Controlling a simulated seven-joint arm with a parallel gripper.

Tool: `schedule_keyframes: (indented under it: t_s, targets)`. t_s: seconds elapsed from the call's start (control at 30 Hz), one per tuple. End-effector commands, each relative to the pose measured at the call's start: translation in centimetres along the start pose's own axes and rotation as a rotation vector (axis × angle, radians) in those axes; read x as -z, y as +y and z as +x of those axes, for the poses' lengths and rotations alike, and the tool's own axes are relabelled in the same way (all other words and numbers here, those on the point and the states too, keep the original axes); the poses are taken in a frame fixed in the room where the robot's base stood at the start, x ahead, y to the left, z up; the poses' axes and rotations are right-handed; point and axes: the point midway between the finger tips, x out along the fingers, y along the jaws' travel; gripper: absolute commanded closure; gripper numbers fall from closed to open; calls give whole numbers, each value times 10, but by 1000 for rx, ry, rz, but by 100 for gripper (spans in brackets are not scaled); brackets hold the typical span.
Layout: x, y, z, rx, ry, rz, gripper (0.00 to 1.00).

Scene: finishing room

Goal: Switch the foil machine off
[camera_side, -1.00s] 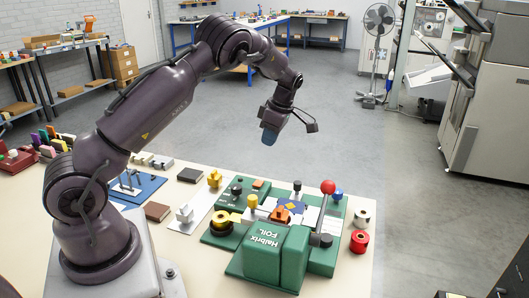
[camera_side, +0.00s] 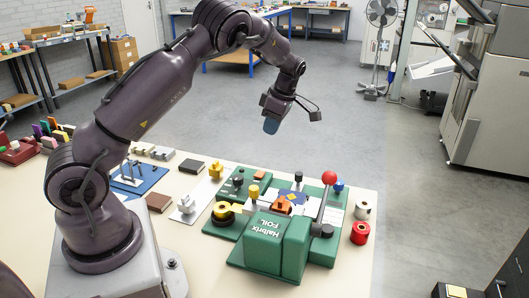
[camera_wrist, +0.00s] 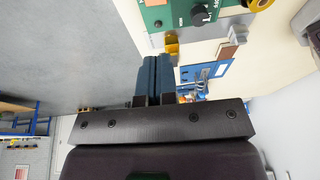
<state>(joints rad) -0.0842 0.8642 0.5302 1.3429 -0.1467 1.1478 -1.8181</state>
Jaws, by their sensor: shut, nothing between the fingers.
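The green foil machine (camera_side: 265,244), lettered "Halbrix FOIL", stands on the table in the side view. It has a lever with a red ball (camera_side: 329,178), a yellow knob (camera_side: 254,191), a blue knob (camera_side: 338,186) and several black knobs. A corner of the machine (camera_wrist: 178,14) shows at the top of the wrist view, with a black knob on it. I cannot tell which control is the power switch. My gripper (camera_side: 271,126) is in the air above and behind the machine, touching nothing. In the wrist view its blue fingers (camera_wrist: 156,75) are together and empty.
White (camera_side: 362,210) and red (camera_side: 359,232) rolls stand right of the machine. A yellow-topped holder (camera_side: 215,171), a brown block (camera_side: 159,202) and a blue plate (camera_side: 139,179) lie to its left. The air around my gripper is clear.

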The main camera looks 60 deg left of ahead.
Motion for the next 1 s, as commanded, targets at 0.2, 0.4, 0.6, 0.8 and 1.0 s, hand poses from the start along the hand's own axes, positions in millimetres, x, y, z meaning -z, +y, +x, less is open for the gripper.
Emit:
schedule_keyframes:
  t_s: [0.2,0.4,0.6,0.8,1.0]
  targets:
    - [0,-1,34,7,1,-1,100]
    - [1,-1,78,6,1,-1,100]
    - [-4,-2,114,4,1,1,100]
    - [-10,-3,132,0,0,0,100]
    - [-12,-3,135,-1,-1,-1,100]
